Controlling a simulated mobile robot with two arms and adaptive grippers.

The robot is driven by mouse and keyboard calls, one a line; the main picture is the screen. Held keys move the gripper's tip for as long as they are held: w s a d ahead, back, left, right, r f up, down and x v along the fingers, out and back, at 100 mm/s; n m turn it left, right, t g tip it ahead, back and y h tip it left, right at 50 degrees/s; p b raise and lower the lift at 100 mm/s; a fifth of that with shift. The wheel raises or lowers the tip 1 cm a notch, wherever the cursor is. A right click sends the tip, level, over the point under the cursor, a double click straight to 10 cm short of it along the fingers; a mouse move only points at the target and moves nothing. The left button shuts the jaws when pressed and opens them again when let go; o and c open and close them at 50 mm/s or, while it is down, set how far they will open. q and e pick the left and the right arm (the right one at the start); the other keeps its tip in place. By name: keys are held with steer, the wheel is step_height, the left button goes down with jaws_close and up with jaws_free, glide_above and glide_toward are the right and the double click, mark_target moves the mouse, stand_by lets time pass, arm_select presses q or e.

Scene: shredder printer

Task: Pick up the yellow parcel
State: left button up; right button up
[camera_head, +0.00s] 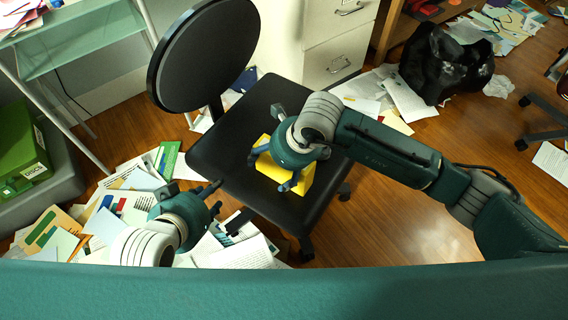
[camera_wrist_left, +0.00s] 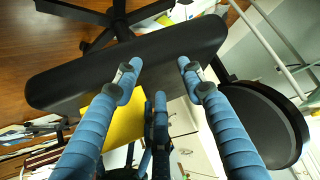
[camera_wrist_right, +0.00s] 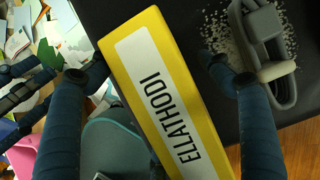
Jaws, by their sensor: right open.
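The yellow parcel (camera_head: 305,180) lies on the black seat of the office chair (camera_head: 225,155), partly hidden under my right gripper (camera_head: 272,174). In the right wrist view the parcel (camera_wrist_right: 150,40) shows a white label reading "ELLATHODI". It lies between the two spread fingers of my right gripper (camera_wrist_right: 158,72), which is open. The parcel also shows in the left wrist view (camera_wrist_left: 125,125), beyond the left fingers. My left gripper (camera_head: 222,208) is open and empty, low beside the left front edge of the seat.
A grey cable or adapter (camera_wrist_right: 268,50) lies on the seat beside the parcel, near one right finger. The round backrest (camera_head: 203,55) rises behind. Papers (camera_head: 140,180) litter the floor at left. A white cabinet (camera_head: 335,55) and a black bag (camera_head: 445,65) stand behind.

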arm_select(q)
steer(key=shift+w+d+r, duration=0.15)
steer(key=shift+w+r, duration=0.2)
steer(key=shift+w, duration=0.1)
arm_select(e)
steer(key=shift+f, duration=0.1)
arm_select(q)
steer(key=shift+w+r+t, duration=0.3)
steer(key=shift+w+t, duration=0.05)
steer(key=shift+t, duration=0.05)
steer(key=shift+w+d+r, duration=0.3)
arm_select(e)
steer(key=shift+f, duration=0.1)
stand_by(0.9)
steer(key=c, duration=1.5)
arm_select(q)
steer(key=shift+w+r+t, duration=0.1)
steer(key=shift+w+t, duration=0.05)
steer(key=shift+t, duration=0.15)
